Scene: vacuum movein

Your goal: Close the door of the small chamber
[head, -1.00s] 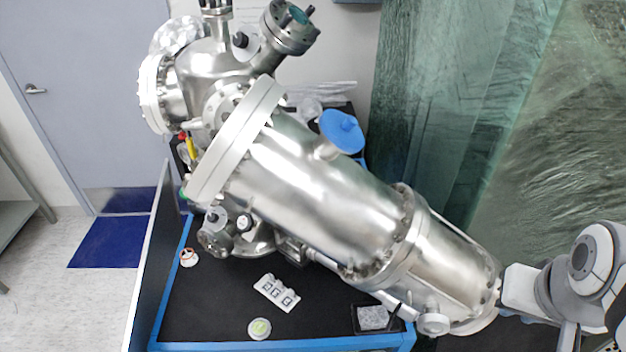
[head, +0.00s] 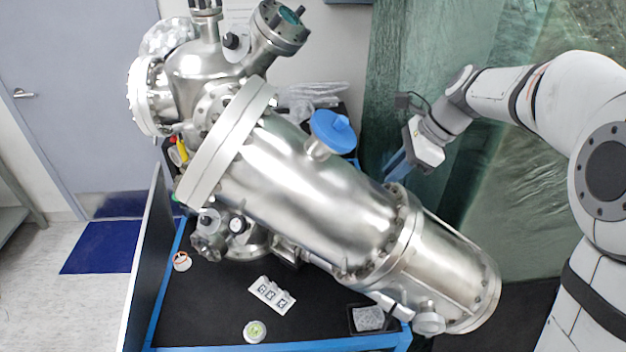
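The small chamber (head: 440,262) is the shorter steel cylinder at the lower right end of the large chamber (head: 305,195). A round flange (head: 486,300) sits at its far right end. I cannot tell from here whether a door there is fully shut, as its end face is turned away. My gripper (head: 394,168) is above and behind the joint between the two cylinders, pointing down and left. Its fingertips are small and dark, and I cannot tell whether they are open or whether they touch the steel behind the joint.
The black table (head: 205,310) with blue edges holds a white marker block (head: 272,294), a round green-white piece (head: 254,331) and a small tray (head: 368,320). A glassy green wall is behind my arm.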

